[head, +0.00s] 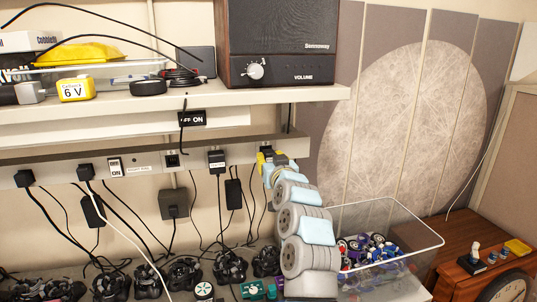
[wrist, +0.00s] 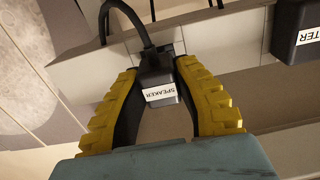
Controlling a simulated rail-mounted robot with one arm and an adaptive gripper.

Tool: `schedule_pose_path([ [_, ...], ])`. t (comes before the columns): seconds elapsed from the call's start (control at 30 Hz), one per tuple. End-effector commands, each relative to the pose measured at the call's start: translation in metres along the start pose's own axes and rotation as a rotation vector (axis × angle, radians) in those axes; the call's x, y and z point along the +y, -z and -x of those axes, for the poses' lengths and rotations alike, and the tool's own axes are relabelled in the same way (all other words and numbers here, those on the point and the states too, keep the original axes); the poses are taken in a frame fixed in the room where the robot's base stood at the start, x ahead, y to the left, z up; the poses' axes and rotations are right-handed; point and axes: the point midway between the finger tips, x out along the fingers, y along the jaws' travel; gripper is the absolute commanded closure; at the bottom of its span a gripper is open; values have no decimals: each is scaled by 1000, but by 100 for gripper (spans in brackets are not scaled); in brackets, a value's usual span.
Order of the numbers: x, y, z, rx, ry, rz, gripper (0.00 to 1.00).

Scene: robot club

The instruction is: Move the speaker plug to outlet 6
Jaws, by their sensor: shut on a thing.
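The speaker plug (wrist: 157,78) is a black block with a white SPEAKER label and a black cord, seen in the wrist view. My gripper (wrist: 158,75) has its yellow ridged fingers on both sides of it. In the head view my gripper (head: 266,153) is at the right end of the outlet strip (head: 140,168), largely hiding the plug. The plug is at the strip's face; I cannot tell whether it is seated. Outlet numbers are not readable.
Another labelled black plug (wrist: 297,32) sits beside mine; it also shows in the head view (head: 217,160). More plugs (head: 86,171) and a switch (head: 116,166) occupy the strip's left. Cords hang below. A shelf (head: 150,105) overhangs, and a clear bin (head: 425,240) stands lower right.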

Motion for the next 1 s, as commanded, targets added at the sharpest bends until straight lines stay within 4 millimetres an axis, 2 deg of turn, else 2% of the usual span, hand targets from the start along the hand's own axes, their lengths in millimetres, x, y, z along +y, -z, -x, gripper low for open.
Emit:
schedule_pose_path([
  [0.47,0,0,3,1,0,0,100],
  [1.0,0,-1,24,0,1,0,100],
])
